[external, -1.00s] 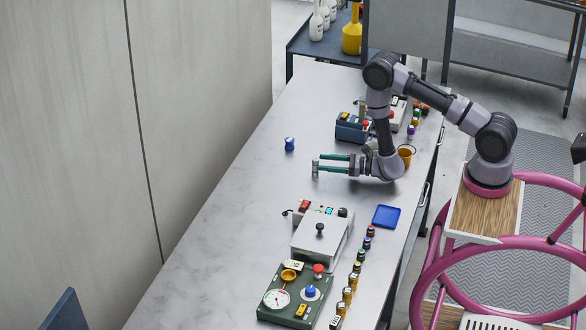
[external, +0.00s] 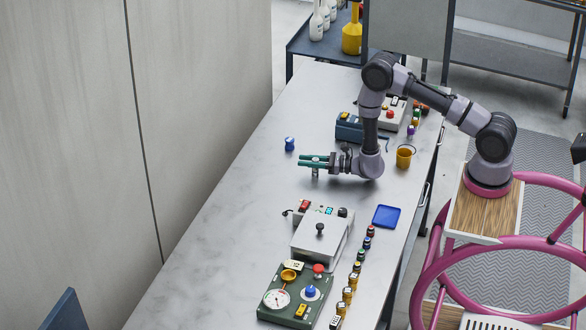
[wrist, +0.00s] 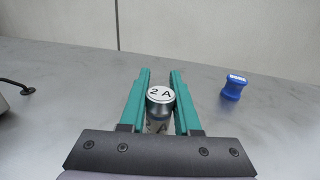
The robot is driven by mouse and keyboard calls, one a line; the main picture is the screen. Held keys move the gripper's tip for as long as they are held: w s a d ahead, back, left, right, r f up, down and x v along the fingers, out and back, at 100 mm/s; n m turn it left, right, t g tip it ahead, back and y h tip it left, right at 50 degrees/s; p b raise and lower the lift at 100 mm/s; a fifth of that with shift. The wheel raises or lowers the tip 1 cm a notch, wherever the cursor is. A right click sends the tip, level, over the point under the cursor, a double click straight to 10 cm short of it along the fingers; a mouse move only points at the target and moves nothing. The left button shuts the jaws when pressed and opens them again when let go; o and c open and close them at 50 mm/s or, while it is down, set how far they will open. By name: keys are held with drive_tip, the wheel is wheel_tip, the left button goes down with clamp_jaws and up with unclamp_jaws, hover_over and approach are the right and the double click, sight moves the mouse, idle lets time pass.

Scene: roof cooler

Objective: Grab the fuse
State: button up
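The fuse (wrist: 161,101) is a silver cylinder with a white top marked "2 A". In the wrist view it stands upright between my gripper's two green fingers (wrist: 161,84), which press close on both sides. In the external view my gripper (external: 316,161) is low over the table's middle, pointing left, with the fuse (external: 315,172) partly hidden by the fingers. Whether the fuse's base touches the table is not clear.
A blue waisted piece (wrist: 233,87) stands to the right in the wrist view. A grey lidded box (external: 320,237), a green gauge panel (external: 283,315), a blue tray (external: 386,216) and a yellow cup (external: 404,157) are on the table (external: 230,230). The table's left part is mostly clear.

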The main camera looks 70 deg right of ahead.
clamp_jaws()
